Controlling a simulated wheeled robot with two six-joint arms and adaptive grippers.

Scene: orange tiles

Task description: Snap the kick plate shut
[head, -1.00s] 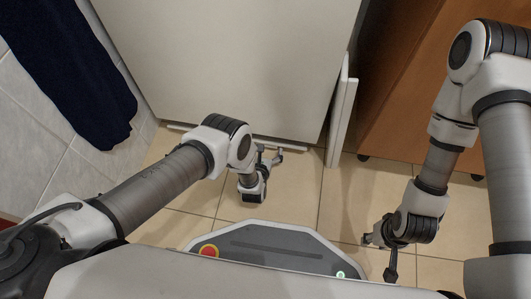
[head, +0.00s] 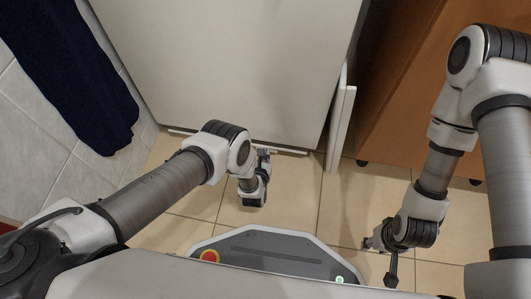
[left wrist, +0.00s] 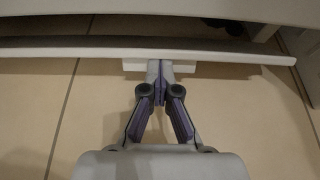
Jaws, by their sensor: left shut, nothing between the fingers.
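The kick plate (head: 290,151) is a thin pale strip low on the floor along the foot of the white appliance (head: 235,65). In the left wrist view the kick plate (left wrist: 60,48) runs across the picture, with a dark gap between it and the appliance body behind. A small pale tab (left wrist: 184,70) shows at its middle. My left gripper (head: 263,155) is shut and empty, with its fingertips (left wrist: 161,68) at the tab; I cannot tell whether they touch. My right gripper (head: 378,256) is open and empty above the floor at the right.
A white upright panel (head: 341,120) stands at the appliance's right side. An orange-brown wooden cabinet (head: 405,90) is further right. A dark blue towel (head: 75,85) hangs on the tiled wall at the left. The tiled floor (head: 295,200) in front is clear.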

